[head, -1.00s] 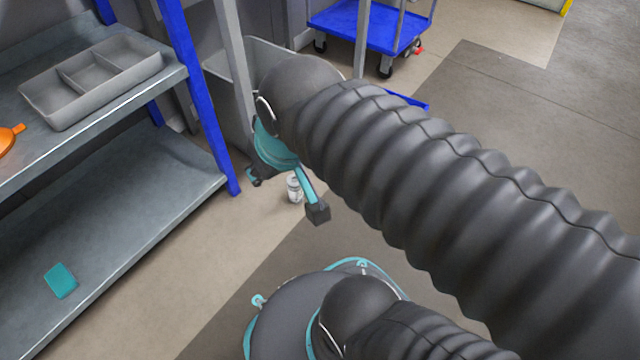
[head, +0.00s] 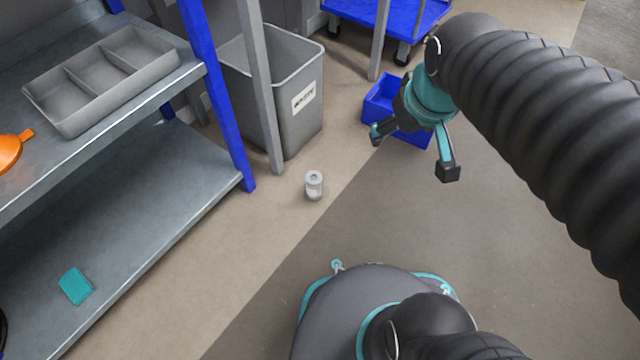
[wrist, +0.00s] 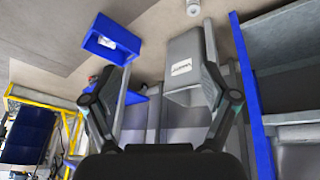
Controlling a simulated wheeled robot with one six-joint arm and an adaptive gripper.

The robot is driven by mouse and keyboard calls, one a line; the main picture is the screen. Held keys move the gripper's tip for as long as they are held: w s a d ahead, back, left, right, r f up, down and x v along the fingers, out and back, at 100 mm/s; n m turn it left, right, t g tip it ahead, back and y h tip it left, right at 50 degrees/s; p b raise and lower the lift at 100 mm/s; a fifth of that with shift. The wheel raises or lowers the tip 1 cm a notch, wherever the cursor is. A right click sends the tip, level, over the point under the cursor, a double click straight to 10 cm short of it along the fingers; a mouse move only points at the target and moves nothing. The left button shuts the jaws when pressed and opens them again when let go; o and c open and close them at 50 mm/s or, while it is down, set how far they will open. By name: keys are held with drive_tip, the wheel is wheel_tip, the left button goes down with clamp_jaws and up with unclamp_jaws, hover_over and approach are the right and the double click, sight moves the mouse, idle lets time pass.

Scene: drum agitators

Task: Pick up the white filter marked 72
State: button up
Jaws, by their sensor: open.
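A small white cylinder (head: 314,185), the white filter by its look, stands upright on the floor in the head view. It has a dark round centre on top, and its marking is too small to read. It also shows at the top edge of the wrist view (wrist: 194,8), partly cut off. My gripper (head: 413,153) is open and empty in the head view. It hangs above the floor to the right of the white cylinder, apart from it, and in front of the blue bin in the picture.
A grey bin (head: 292,115) with a label stands behind the cylinder. A blue shelf post (head: 222,110) rises left of it. The blue bin (head: 384,95) holds something pale in the wrist view. A blue cart (head: 375,14) stands behind. The floor in front is clear.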

drive_tip(key=w+a+f+n+g+p, duration=0.1)
drive_tip(key=w+a+f+n, duration=0.15)
drive_tip(key=w, duration=0.35)
drive_tip(key=w+a+f+n+g, duration=0.1)
drive_tip(key=w+f+n, duration=0.2)
drive_tip(key=w, duration=0.3)
drive_tip(key=n+g+p, duration=0.3)
drive_tip(key=n, duration=0.9)
hover_over(315, 177)
wheel_tip(315, 177, down, 31)
drive_tip(key=shift+w+r, duration=0.15)
wheel_tip(315, 177, down, 8)
drive_tip(key=shift+r+b, duration=0.2)
drive_tip(key=shift+b, duration=0.1)
drive_tip(key=shift+a+f+b, duration=0.2)
drive_tip(key=shift+f+b, duration=0.2)
drive_tip(key=shift+f, duration=2.85)
drive_tip(key=c, duration=1.2)
